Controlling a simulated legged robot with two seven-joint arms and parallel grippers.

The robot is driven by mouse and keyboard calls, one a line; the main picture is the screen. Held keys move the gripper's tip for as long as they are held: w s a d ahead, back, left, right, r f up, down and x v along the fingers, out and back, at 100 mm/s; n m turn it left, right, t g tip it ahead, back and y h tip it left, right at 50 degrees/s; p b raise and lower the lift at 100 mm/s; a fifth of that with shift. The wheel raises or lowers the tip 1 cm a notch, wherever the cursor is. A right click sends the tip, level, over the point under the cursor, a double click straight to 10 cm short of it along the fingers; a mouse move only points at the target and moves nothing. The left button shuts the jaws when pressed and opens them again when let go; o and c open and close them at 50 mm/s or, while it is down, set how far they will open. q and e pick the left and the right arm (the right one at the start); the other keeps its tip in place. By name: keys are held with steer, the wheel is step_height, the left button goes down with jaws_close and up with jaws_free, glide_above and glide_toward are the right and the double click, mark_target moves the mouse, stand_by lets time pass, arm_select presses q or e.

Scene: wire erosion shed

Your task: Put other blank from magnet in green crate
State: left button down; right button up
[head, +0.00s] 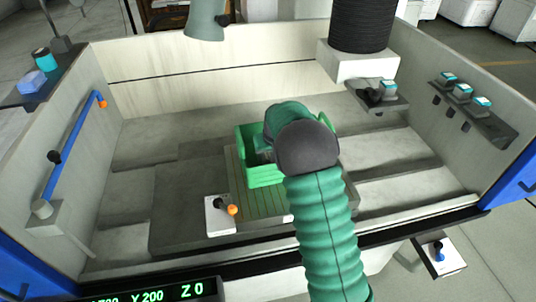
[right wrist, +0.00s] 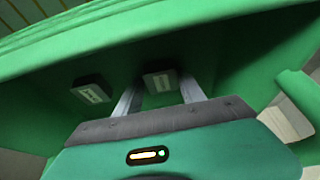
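The green crate (head: 265,177) stands on a greenish striped plate (head: 262,205), perhaps the magnet, in the middle of the machine tank. My right gripper (head: 268,148) reaches down into the crate; its fingers are mostly hidden in the head view. In the right wrist view, a small dark blank with a pale label (right wrist: 162,82) is between the tips of my right gripper (right wrist: 162,88). I cannot tell whether the fingers press on it. A second labelled blank (right wrist: 92,90) lies in the crate (right wrist: 230,45) to its left, apart from the fingers. My left gripper is out of view.
A white box with an orange-tipped lever (head: 220,215) stands in front of the crate to the left. A blue bar (head: 72,150) runs along the left wall. A black spool (head: 363,25) stands on a white block behind.

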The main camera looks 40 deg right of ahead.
steer(key=shift+o, duration=1.1)
steer(key=shift+d, duration=0.15)
steer(key=shift+o, duration=0.2)
steer(key=shift+a+r, duration=0.1)
steer(key=shift+a, duration=0.35)
steer(key=shift+w+a+r, duration=0.1)
steer(key=shift+a+r, duration=0.1)
steer(key=shift+a, duration=0.3)
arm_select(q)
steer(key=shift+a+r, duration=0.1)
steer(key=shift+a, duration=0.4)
arm_select(e)
steer(key=v, duration=1.2)
steer(key=shift+d, duration=0.15)
